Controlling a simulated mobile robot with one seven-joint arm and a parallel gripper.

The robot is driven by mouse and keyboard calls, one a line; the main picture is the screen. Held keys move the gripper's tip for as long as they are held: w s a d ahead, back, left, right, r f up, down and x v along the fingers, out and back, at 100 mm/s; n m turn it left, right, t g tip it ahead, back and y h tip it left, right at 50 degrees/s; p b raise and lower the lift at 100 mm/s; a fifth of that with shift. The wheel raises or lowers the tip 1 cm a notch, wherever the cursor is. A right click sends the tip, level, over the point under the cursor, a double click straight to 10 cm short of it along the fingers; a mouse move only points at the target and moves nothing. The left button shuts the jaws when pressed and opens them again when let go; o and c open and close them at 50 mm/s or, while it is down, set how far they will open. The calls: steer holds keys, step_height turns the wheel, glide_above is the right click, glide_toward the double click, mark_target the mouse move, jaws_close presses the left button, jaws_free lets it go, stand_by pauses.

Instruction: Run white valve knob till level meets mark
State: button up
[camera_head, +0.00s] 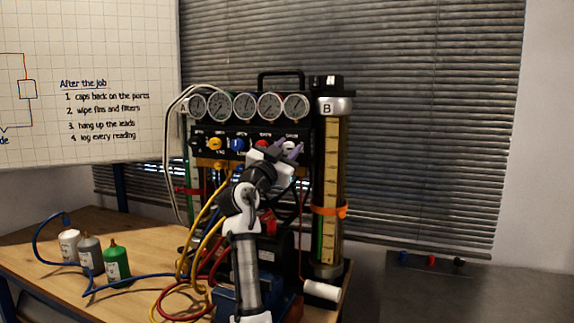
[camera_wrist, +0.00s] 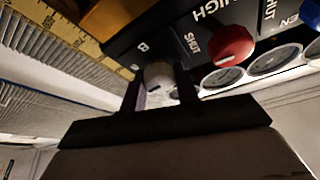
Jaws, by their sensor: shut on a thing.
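The white valve knob (camera_wrist: 158,72) sits between the two fingers of my gripper (camera_wrist: 159,88) in the wrist view, and the fingers are shut on it. Glass column B (camera_head: 333,165) stands upright on the right, with a yellow scale. An orange band (camera_head: 330,211) rings it low down. A green strip (camera_head: 318,238) shows in the column below the band; its exact top beside the band is too small to tell.
A red knob (camera_wrist: 231,45) sits beside the held knob. Blue (camera_head: 238,144) and yellow (camera_head: 215,143) knobs are further left, under several dial gauges (camera_head: 245,106). Hoses (camera_head: 205,255) loop in front of the rig. Three bottles (camera_head: 117,262) stand on the bench's left.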

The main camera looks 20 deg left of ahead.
steer(key=shift+m+h, duration=0.6)
steer(key=shift+m, duration=0.5)
steer(key=o, duration=1)
steer(key=shift+c, duration=0.2)
steer(key=b+v, duration=0.4)
steer(key=v, duration=0.9)
steer(key=shift+s, duration=0.45)
steer(key=shift+a, duration=0.1)
